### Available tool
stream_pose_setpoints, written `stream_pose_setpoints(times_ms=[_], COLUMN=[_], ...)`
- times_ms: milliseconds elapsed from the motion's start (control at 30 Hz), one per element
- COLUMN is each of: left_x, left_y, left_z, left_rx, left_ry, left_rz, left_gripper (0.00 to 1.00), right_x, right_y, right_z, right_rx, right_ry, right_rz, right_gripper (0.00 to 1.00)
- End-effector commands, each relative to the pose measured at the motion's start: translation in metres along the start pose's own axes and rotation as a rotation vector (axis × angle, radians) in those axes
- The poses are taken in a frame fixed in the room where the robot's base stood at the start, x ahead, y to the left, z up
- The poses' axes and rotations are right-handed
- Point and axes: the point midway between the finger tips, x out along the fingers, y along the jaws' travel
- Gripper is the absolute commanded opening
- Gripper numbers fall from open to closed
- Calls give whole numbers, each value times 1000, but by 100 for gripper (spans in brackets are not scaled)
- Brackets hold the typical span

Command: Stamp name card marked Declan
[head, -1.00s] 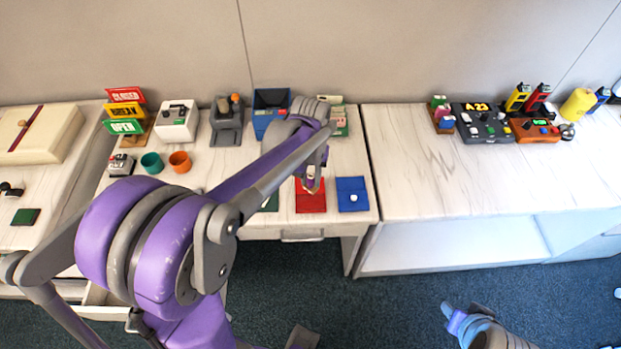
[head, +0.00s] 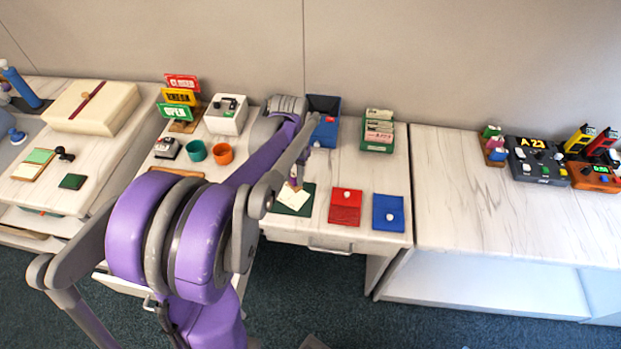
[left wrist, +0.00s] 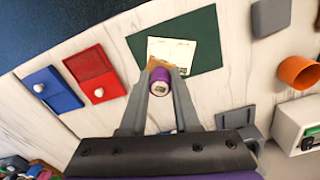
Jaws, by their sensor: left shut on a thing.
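My left gripper (head: 294,184) is shut on a small stamp with a purple handle (left wrist: 160,82) and a tan base. It holds the stamp over the near edge of a cream card (head: 292,198), which lies on a dark green mat (head: 308,203). In the left wrist view the card (left wrist: 172,46) shows print and a small dark mark; I cannot read a name on it. I cannot tell whether the stamp's base touches the card. A red pad (head: 345,207) and a blue pad (head: 388,212), each with a white knob, lie to the right. My right gripper is out of view.
A green box of cards (head: 378,136) and a blue bin (head: 325,128) stand at the back. Teal (head: 195,151) and orange (head: 223,154) cups, a white device (head: 226,115) and coloured signs (head: 180,97) stand left. The right table (head: 470,185) has bare room in front.

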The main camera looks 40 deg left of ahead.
Motion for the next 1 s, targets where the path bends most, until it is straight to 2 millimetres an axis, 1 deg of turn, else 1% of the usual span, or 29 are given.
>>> stream_pose_setpoints(times_ms=[167, 500, 600, 733, 1000], left_x=[13, 48, 55, 58, 58], left_y=[0, 0, 0, 1, 1], left_z=[0, 0, 0, -1, -1], left_rx=[1, 1, 1, 1, 0], left_ry=[-1, 0, 0, 1, 1], left_rz=[0, -1, -1, 0, 0], left_gripper=[0, 0, 0, 0, 0], right_x=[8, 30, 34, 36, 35], right_y=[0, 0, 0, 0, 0], right_z=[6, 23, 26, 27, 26], right_rx=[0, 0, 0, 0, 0], right_ry=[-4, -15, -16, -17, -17], right_rz=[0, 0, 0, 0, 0], right_gripper=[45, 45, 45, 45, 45])
